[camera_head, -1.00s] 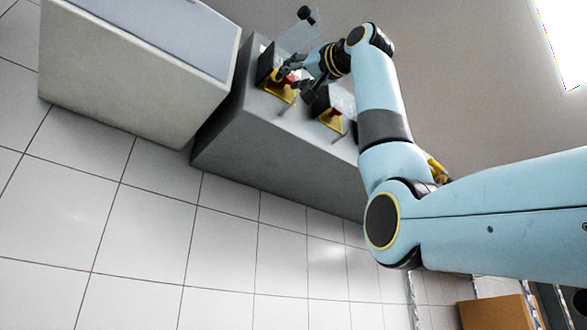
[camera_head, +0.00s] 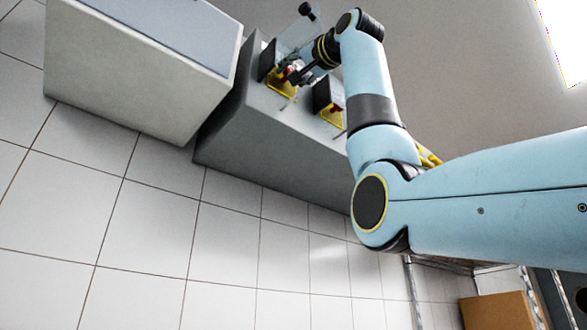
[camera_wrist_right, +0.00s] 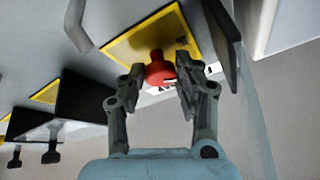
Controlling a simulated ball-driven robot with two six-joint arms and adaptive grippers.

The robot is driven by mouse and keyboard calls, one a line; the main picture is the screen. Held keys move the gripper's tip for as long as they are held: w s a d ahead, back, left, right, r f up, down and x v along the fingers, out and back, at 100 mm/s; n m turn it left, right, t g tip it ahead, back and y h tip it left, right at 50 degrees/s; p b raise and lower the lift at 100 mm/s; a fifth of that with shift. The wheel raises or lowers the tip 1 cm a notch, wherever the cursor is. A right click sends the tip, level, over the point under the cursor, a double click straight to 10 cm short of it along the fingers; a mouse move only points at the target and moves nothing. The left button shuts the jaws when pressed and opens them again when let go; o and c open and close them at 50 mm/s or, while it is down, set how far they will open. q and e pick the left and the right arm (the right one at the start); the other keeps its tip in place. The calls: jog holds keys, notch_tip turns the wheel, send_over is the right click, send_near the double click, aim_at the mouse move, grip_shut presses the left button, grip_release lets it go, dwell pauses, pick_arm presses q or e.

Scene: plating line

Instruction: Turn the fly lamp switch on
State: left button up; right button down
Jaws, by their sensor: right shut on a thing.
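A red switch knob (camera_wrist_right: 158,69) stands on a yellow plate (camera_wrist_right: 124,44) on a grey surface. In the right wrist view it sits between the fingers of my right gripper (camera_wrist_right: 159,74), which is shut on it. In the head view my right gripper (camera_head: 293,77) is at the yellow plate (camera_head: 281,86) on the grey cabinet, and it largely hides the knob. A white label with dark marks (camera_wrist_right: 211,68) is partly covered by a finger. I cannot read which lamp it names. My left gripper is not in view.
A second yellow plate (camera_head: 331,117) with a dark panel (camera_head: 321,94) is beside the first. A clear cover (camera_head: 296,37) stands raised near the gripper. A grey bar handle (camera_wrist_right: 77,25) shows in the wrist view. A pale cabinet (camera_head: 140,85) adjoins at left. The tiled floor is clear.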

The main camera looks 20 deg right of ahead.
jog(key=c, duration=0.9)
grip_release()
jog(key=shift+c, duration=0.2)
jog(key=n+y, duration=0.1)
jog(key=n, duration=0.1)
jog(key=n+y+p, duration=0.1)
jog(key=n, duration=0.1)
jog(key=shift+w+d+r+g+p, duration=0.1)
jog(key=shift+d+r+g+p, duration=0.05)
jog(key=shift+g+p, duration=0.2)
jog(key=s+d+f+n+g+y+b, duration=0.3)
jog(key=s+d+f+n+b, duration=0.15)
jog(key=s+d+n, duration=0.35)
jog(key=w+f+m+h, duration=0.2)
jog(key=w+f, duration=0.5)
jog(key=f, duration=0.4)
jog(key=w+f+m+g+h, duration=0.1)
jog(key=w+f+m, duration=0.1)
jog(key=w+f, duration=0.6)
jog(key=w+f+m+g+h+b, duration=0.1)
jog(key=w+f, duration=0.6)
jog(key=f, duration=0.8)
jog(key=shift+w+m+h, duration=0.35)
jog(key=shift+m+h, duration=0.45)
jog(key=shift+m, duration=0.1)
